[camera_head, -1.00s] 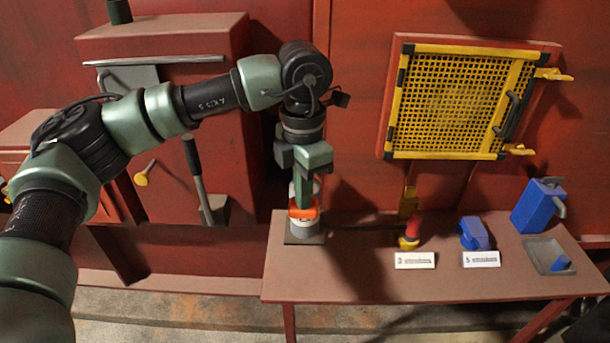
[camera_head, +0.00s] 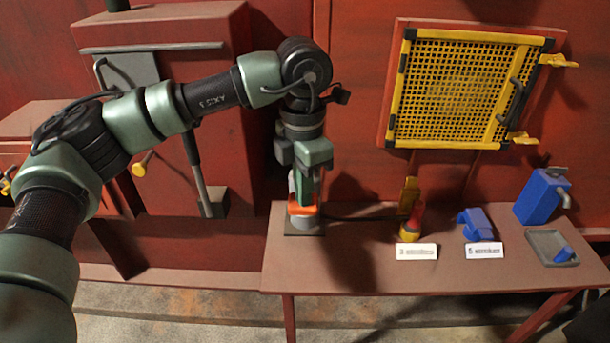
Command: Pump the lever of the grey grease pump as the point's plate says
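The grey grease pump (camera_head: 305,224) stands on a dark base at the left end of the table, with an orange part (camera_head: 303,210) at its top. My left gripper (camera_head: 306,192) points down right over it, its fingers at the orange part. The gripper hides much of the pump's top and its lever, and whether the fingers are closed on it cannot be told. A dark hose runs right from the pump towards a yellow and red fitting (camera_head: 411,226). Its plate (camera_head: 417,252) seems to read 3; the plate (camera_head: 484,252) by a blue fitting (camera_head: 475,224) reads 5. My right gripper is not in view.
A blue can (camera_head: 542,196) and a grey tray (camera_head: 545,243) with a small blue piece are at the table's right end. A yellow mesh guard (camera_head: 460,90) is on the red wall above. The front of the table (camera_head: 370,280) is clear.

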